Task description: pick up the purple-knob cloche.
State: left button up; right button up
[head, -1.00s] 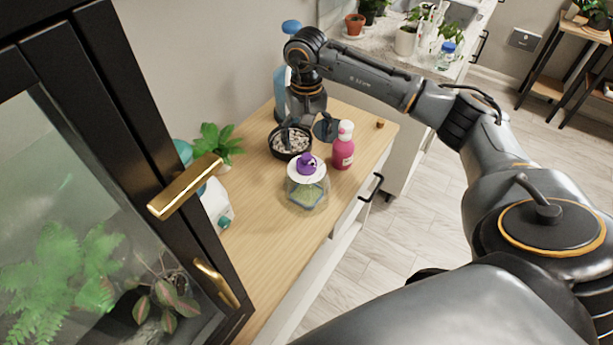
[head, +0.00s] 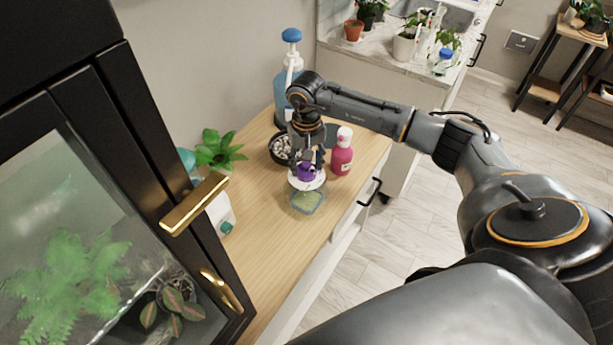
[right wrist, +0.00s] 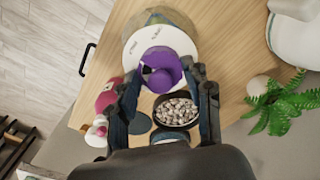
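The purple-knob cloche (head: 307,199) stands on the wooden cabinet top, a clear cover with a white top disc and something green inside. Its purple knob (head: 306,172) points up. My right gripper (head: 307,162) is right above the cloche, fingers pointing down at the knob. In the right wrist view the purple knob (right wrist: 160,66) lies between the fingertips of my right gripper (right wrist: 165,70), which are spread to either side. The fingers look open; whether one touches the knob is hard to tell. My left gripper is not in view.
A pink bottle (head: 342,155) stands close right of the cloche. A black bowl of pebbles (head: 280,150) and a blue pump bottle (head: 282,95) are behind. A glass-door cabinet (head: 130,110) fills the left foreground.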

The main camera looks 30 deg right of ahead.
grip_shut()
jog(key=shift+r, duration=0.1)
jog(key=shift+w, duration=0.1)
